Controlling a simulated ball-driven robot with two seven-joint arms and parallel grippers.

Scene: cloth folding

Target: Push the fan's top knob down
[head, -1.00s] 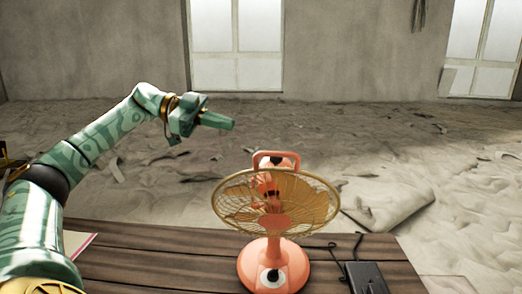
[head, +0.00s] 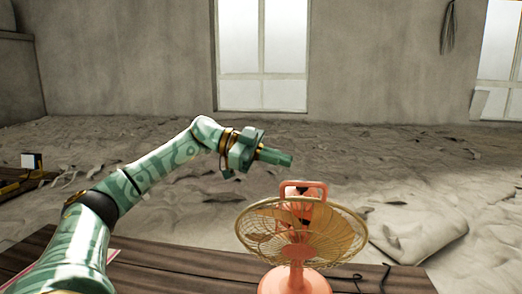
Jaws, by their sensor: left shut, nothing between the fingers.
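My left gripper (head: 288,159) is shut and empty, pointing right. In the picture its tip is just above and slightly left of the handle, with a visible gap. My right gripper is not in view.
The wooden table (head: 180,268) spans the bottom, with a dark cable (head: 385,278) right of the fan. A pale flat cushion-like slab (head: 420,232) lies behind on the rubble floor. The air around the fan's top is otherwise clear.

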